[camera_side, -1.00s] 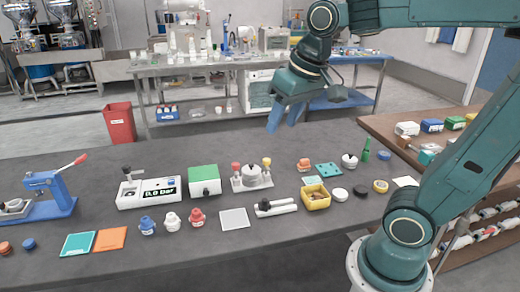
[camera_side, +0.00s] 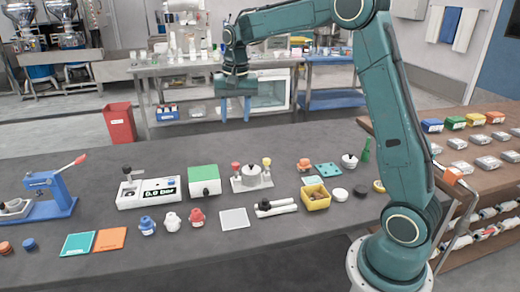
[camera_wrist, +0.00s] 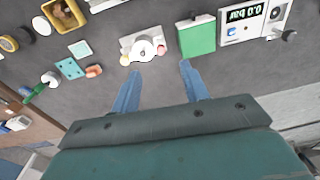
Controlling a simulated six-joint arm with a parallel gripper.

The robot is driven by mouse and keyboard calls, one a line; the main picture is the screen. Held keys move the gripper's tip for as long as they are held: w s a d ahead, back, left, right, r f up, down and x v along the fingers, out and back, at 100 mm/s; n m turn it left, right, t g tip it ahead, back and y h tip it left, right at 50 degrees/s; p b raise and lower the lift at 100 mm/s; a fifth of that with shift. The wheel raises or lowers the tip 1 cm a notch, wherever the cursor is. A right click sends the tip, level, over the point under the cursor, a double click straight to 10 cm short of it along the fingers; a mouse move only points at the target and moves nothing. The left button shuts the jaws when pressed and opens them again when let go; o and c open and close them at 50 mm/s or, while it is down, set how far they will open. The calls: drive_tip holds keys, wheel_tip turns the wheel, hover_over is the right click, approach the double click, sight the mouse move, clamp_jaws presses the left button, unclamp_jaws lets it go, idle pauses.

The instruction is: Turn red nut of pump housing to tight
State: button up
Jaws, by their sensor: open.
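The pump housing (camera_side: 252,181) is a pale plate with a round silvery body, standing on the dark table. A red nut (camera_side: 235,166) stands up at its left end and a yellow nut (camera_side: 267,162) at its right end. In the wrist view the housing (camera_wrist: 142,46) is ahead of the fingers, with the red nut (camera_wrist: 161,50) at its right. My gripper (camera_side: 235,109) is open and empty, blue fingers pointing down. It is high up, behind the housing in the side view and clear of it. How tight the nut is cannot be told.
A green-topped box (camera_side: 204,180) stands close left of the housing, beside a gauge box (camera_side: 149,192) reading 0.0 bar. A yellow bin (camera_side: 316,197) and a grey clamp-like tool (camera_side: 276,207) are at the right front. The table behind the housing is clear.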

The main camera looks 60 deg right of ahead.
drive_tip(key=m, duration=0.2)
hover_over(235, 164)
wheel_tip(235, 164, down, 5)
drive_tip(key=shift+s+g, duration=0.1)
drive_tip(key=shift+g, duration=0.3)
drive_tip(key=shift+f, duration=0.2)
wheel_tip(235, 164, down, 14)
drive_tip(key=shift+r, duration=0.25)
clamp_jaws()
